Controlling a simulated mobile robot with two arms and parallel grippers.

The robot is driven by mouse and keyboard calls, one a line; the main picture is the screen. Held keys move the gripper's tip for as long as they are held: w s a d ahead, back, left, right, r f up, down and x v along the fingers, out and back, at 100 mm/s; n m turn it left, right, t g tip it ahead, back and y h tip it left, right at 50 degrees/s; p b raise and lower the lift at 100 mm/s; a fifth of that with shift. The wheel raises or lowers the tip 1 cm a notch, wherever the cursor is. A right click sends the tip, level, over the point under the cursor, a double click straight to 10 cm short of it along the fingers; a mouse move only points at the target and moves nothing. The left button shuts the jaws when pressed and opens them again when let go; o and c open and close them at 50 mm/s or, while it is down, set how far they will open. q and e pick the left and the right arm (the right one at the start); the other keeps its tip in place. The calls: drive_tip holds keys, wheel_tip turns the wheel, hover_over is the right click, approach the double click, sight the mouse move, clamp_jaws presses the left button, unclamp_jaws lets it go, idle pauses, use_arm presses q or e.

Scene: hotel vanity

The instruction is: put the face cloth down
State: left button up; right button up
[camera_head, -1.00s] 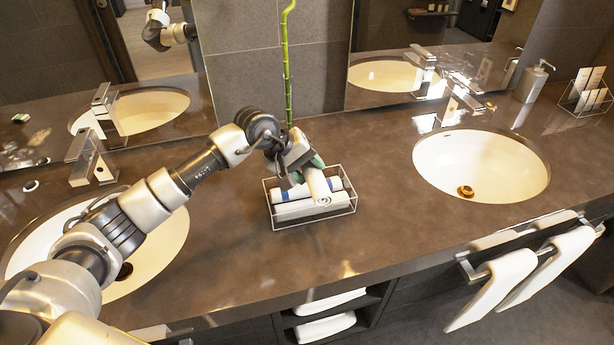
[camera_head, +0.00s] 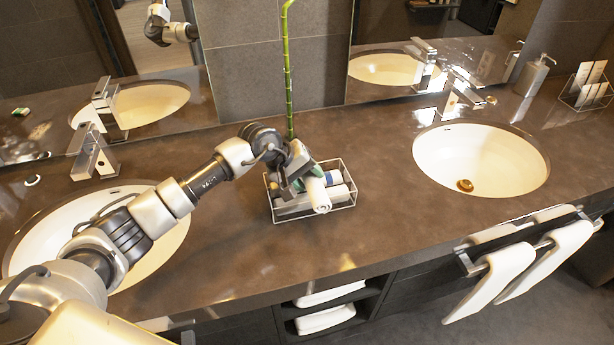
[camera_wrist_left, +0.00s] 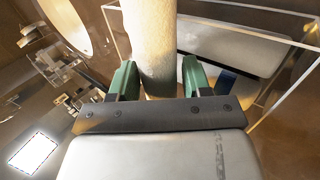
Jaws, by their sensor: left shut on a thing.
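The face cloth (camera_head: 318,194) is a white roll. My left gripper (camera_head: 302,181) is shut on it, over the wire basket (camera_head: 344,204) in the middle of the counter. In the left wrist view the green fingers (camera_wrist_left: 156,80) stand on either side of the white roll (camera_wrist_left: 152,40). The basket holds other white rolls (camera_head: 337,193), one with a blue band partly hidden behind the gripper. Whether the held cloth touches the rolls below is hard to tell. My right gripper is out of view.
Sinks lie on both sides, the left one (camera_head: 160,250) under my arm and the right one (camera_head: 480,155). A green bamboo stalk (camera_head: 287,70) rises behind the basket. The counter (camera_head: 400,225) right of the basket is clear. Towels (camera_head: 506,280) hang at the front.

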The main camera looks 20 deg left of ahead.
use_arm(q)
drive_tip(key=o, duration=0.8)
drive_tip(key=shift+o, duration=0.2)
drive_tip(key=shift+r+p, duration=0.45)
drive_tip(key=shift+p, duration=0.3)
drive_tip(key=b+v, duration=0.4)
drive_tip(key=v, duration=0.8)
drive_tip(key=shift+f, duration=0.15)
